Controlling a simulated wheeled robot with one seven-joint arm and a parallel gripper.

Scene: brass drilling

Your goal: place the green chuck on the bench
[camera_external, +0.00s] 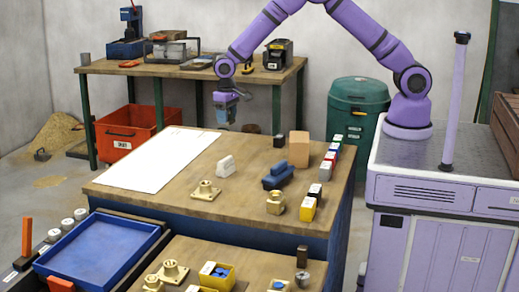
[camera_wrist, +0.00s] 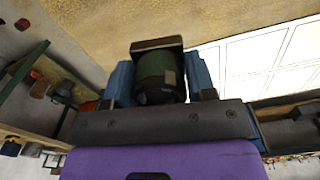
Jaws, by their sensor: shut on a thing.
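My gripper (camera_wrist: 160,82) is shut on the green chuck (camera_wrist: 155,72), a dark green cylinder with a brownish flat end, held between the blue fingers in the wrist view. In the external view my gripper (camera_external: 227,113) hangs in the air, seen just beyond the far edge of the bench; the chuck is too small and covered there to make out clearly. The wooden-topped bench (camera_external: 240,200) has a blue body. In the wrist view the bench top (camera_wrist: 190,18) lies beyond the chuck, with a gap that I cannot judge.
A white sheet (camera_external: 160,160) covers the bench's left part. A white block (camera_external: 226,166), brass flange (camera_external: 205,191), blue vise (camera_external: 277,176), brass fitting (camera_external: 275,202), wooden block (camera_external: 299,149) and several small boxes along the right edge stand on it. Bare wood shows between them.

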